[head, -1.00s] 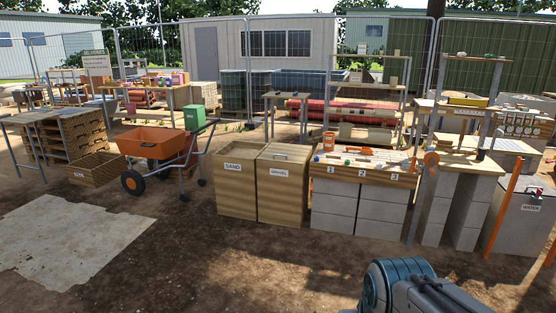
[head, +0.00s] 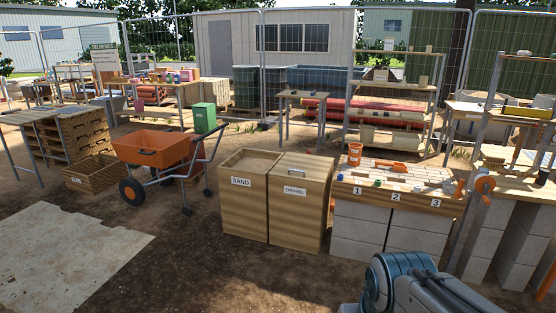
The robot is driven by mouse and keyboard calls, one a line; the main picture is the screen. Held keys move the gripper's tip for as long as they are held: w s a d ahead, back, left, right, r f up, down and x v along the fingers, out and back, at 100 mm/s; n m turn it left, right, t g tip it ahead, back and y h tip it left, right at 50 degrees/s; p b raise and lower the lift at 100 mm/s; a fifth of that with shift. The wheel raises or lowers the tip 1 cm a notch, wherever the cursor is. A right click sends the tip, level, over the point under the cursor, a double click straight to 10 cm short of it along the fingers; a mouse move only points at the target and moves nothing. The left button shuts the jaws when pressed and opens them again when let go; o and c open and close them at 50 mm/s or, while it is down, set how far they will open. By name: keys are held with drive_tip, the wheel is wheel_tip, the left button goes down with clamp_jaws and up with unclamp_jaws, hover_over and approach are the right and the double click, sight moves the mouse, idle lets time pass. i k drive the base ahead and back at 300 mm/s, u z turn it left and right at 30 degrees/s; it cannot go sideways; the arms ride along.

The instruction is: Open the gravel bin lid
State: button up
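The gravel bin (head: 295,217) is a wooden box with a white GRAVEL label on its front. The bin stands right beside the open sand bin (head: 243,205), ahead of me. Part of my arm shows at the bottom right of the head view, nearer to me than the bin. My gripper is not in view.
A block-built bench (head: 395,190) numbered 1, 2, 3 stands close to the right of the gravel bin. An orange wheelbarrow (head: 150,150) stands to the left. Bare dirt (head: 190,265) is open in front of the bins. A pale sheet (head: 65,255) lies on the ground at left.

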sight(308, 168)
drive_tip(key=i, duration=4.05)
drive_tip(key=z, duration=0.1)
